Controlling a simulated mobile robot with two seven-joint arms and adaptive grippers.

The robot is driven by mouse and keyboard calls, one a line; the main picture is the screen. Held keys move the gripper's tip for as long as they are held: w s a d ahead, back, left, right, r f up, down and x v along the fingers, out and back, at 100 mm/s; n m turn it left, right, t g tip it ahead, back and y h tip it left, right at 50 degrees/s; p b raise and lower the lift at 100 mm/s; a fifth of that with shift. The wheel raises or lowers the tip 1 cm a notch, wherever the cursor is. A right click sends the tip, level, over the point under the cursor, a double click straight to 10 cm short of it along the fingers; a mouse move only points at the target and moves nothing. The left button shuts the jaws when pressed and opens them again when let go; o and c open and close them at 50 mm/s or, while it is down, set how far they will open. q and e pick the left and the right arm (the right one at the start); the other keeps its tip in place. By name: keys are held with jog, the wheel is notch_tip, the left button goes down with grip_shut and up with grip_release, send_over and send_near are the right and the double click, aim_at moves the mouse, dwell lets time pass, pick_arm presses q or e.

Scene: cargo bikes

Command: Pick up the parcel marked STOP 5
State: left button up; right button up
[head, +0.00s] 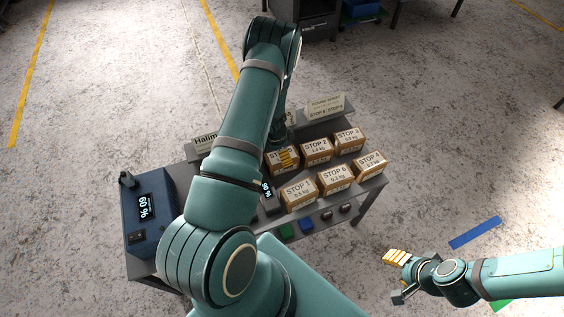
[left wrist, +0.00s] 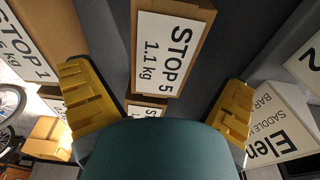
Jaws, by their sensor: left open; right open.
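The parcel marked STOP 5, 1.1 kg (left wrist: 168,50), is a brown carton with a white label, seen between my left fingers in the left wrist view. In the head view it appears to be the back-left parcel (head: 275,168), partly covered by yellow fingers. My left gripper (left wrist: 158,103) is open, one finger on each side of the parcel's line and apart from it in the picture. Contact cannot be seen. My right gripper (head: 393,278) is open and empty, off the table's right front corner.
Parcels STOP 2 (head: 317,152), STOP 3 (head: 348,140), STOP 1 (head: 298,194) and STOP 6 (head: 335,180) stand close by on the grey table. A dark blue box with a display (head: 150,215) is at the left end. Name signs (head: 325,106) stand behind. Floor at right is mostly clear.

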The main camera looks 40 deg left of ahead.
pick_arm(q)
jog(key=f, duration=0.3)
jog(key=f+b, duration=0.1)
jog(key=f, duration=0.1)
jog(key=shift+w+f, duration=0.1)
jog(key=shift+w, duration=0.3)
jog(key=c, duration=1.2)
